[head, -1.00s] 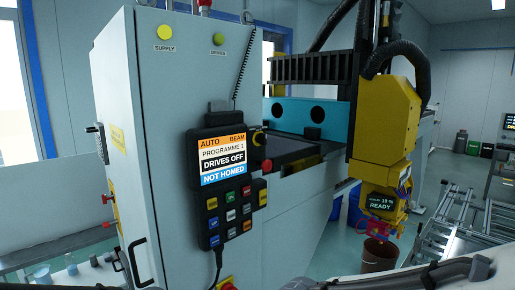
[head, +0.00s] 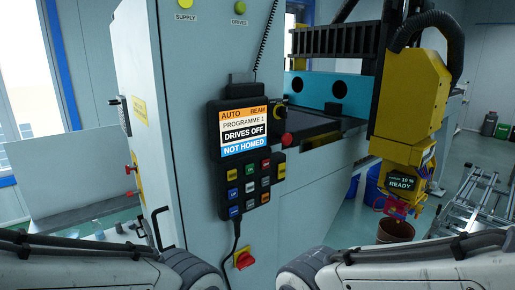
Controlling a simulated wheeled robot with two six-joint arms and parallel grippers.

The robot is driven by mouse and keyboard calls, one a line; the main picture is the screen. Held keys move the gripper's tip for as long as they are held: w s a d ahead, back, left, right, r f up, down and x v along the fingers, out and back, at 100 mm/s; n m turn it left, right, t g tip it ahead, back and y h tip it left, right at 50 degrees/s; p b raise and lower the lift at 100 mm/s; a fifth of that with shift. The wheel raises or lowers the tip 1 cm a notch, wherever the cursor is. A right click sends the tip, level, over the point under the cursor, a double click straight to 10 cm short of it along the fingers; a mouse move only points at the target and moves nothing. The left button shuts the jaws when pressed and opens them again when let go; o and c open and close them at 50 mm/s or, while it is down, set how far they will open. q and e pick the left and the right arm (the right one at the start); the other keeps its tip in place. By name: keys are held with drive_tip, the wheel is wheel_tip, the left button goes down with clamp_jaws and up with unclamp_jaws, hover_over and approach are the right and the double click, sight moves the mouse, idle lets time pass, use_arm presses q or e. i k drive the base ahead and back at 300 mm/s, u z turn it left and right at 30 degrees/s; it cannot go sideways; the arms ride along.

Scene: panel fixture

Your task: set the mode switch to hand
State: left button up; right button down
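The black control pendant (head: 217,160) hangs on the side of the pale cabinet. Its screen (head: 244,132) reads AUTO, BEAM, PROGRAMME 1, DRIVES OFF and NOT HOMED. A dark round knob with yellow marking (head: 281,112) sits at the pendant's upper right edge, above a red mushroom button (head: 287,139). I cannot tell from its small size whether this knob is the mode switch or where it points. Both my arms show along the bottom edge, but neither gripper is in view.
Coloured keys (head: 249,188) fill the pendant's lower part, with a cable below. A red rotary switch (head: 243,260) is low on the cabinet (head: 185,120). A yellow machine head (head: 411,95) hangs at right above a brown bin (head: 396,231). Red-handled fittings stick out at the cabinet's left.

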sight(282, 111)
drive_tip(key=z, duration=0.5)
drive_tip(key=k, duration=0.55)
drive_tip(key=z, duration=0.65)
drive_tip(key=i, duration=0.85)
drive_tip(key=u, duration=0.6)
